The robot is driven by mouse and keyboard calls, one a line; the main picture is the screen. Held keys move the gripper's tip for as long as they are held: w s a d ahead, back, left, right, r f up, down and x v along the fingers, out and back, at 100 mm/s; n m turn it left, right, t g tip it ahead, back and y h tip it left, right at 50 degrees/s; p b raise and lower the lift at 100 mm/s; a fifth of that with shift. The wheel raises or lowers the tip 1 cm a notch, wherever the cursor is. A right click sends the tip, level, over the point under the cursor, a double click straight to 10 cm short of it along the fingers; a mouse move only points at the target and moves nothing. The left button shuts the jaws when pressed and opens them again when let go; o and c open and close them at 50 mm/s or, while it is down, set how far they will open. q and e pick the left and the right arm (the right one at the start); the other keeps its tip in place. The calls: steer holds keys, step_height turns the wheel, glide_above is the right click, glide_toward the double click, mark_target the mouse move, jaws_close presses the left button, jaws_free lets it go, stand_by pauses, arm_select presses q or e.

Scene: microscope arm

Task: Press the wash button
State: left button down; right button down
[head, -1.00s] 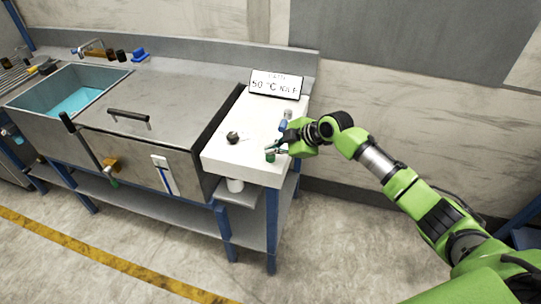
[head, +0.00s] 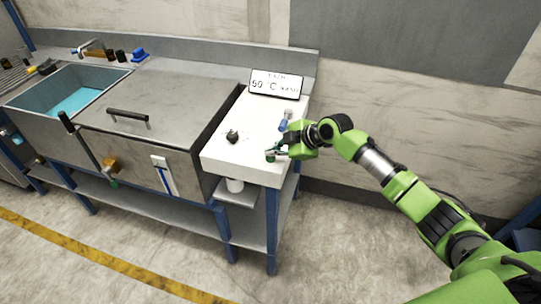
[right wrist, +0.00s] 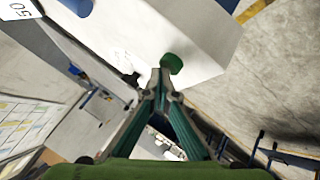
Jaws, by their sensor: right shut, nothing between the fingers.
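A white control box (head: 222,150) stands at the right end of the steel bench. A green button (head: 270,157) is near its front right corner; it also shows in the right wrist view (right wrist: 172,63). A blue button or knob (head: 284,124) is farther back. My right gripper (head: 277,151) is shut and empty, its tips right at the green button. In the right wrist view the closed fingertips (right wrist: 161,78) overlap the button's edge; I cannot tell whether they touch. The display sign (head: 276,84) appears to read 50 °C WASH. My left gripper is not in view.
A dark knob (head: 232,136) sits left on the white box. Left of it is a closed steel lid with a handle (head: 128,116), then a sink (head: 72,100) with blue water. The floor in front is clear.

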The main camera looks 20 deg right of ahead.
stand_by(0.3)
steer(key=shift+r+p, duration=0.7)
steer(key=shift+r, duration=0.15)
steer(key=shift+r, duration=0.15)
step_height(320, 180, up, 5)
steer(key=p, duration=0.3)
steer(key=shift+p, duration=0.4)
